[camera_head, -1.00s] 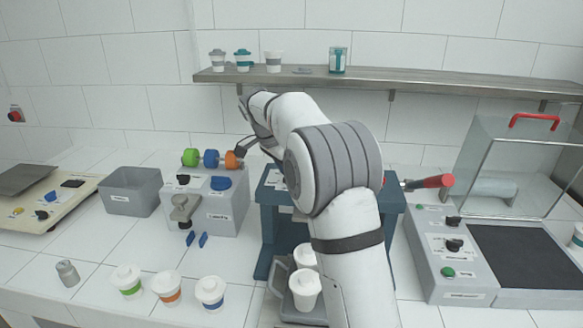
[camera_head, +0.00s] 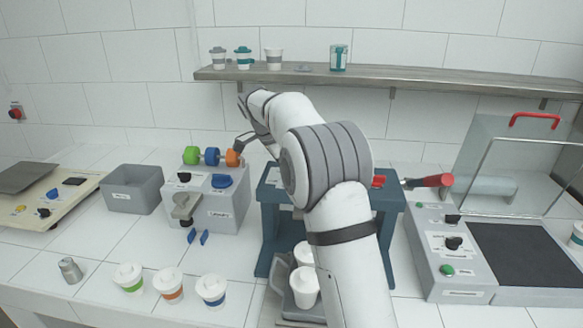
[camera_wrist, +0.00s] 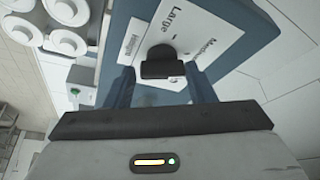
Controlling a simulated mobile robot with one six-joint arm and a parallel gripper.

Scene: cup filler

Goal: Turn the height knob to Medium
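In the wrist view, the black height knob (camera_wrist: 162,64) stands on a white label plate (camera_wrist: 203,36) fixed to the blue machine (camera_wrist: 245,25). The words Large and part of Medium show beside the knob, at an angle. My gripper (camera_wrist: 159,72) is open, with its two fingers on either side of the knob and a visible gap on each side. I cannot tell how deep the fingertips reach around it. In the head view, my arm hides the knob and much of the blue machine (camera_head: 388,225).
A control unit with a clear cover (camera_head: 520,170) is at the right. A shelf (camera_head: 400,80) runs along the wall behind.

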